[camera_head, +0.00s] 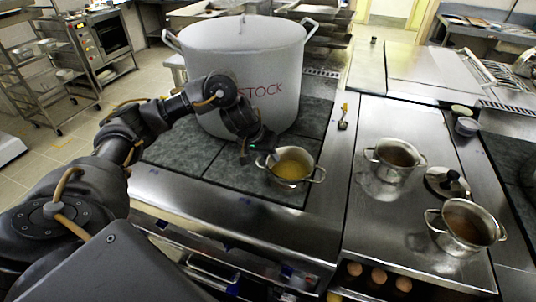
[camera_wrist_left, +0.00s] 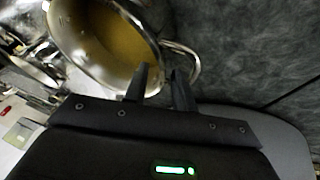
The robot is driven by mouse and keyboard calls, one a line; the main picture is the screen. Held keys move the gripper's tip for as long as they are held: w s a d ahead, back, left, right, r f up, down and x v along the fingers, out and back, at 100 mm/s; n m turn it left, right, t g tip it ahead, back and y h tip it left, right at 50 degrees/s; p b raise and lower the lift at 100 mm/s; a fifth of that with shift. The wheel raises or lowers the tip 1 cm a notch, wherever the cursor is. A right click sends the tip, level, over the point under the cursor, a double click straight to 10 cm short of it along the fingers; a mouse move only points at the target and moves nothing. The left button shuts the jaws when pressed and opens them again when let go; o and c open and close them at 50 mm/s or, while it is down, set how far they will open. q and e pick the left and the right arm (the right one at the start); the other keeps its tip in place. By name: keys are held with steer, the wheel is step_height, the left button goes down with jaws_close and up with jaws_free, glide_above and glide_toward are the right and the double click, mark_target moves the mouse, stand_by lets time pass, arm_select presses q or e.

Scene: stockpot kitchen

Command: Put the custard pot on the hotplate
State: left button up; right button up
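The custard pot (camera_head: 291,170) is a small steel pot with two loop handles and yellow contents. It appears upright on the dark hotplate surface (camera_head: 240,182), near its front right edge, in front of the stockpot. My left gripper (camera_head: 262,158) is at the pot's left handle. In the left wrist view the pot (camera_wrist_left: 90,50) fills the upper left, with its handle (camera_wrist_left: 188,48) beside the fingers. The left gripper's fingers (camera_wrist_left: 161,82) are apart, with a gap between them near the pot's rim and handle. My right gripper is not in view.
On the steel counter to the right are two small pots with brownish contents (camera_head: 396,154) (camera_head: 466,225) and a dark lid (camera_head: 447,183). Several eggs (camera_head: 378,277) lie below the counter's front edge.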

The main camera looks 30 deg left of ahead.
arm_select(q)
steer(key=shift+r, duration=0.1)
steer(key=p+v, duration=0.3)
steer(key=v, duration=0.9)
steer(key=shift+a, duration=0.1)
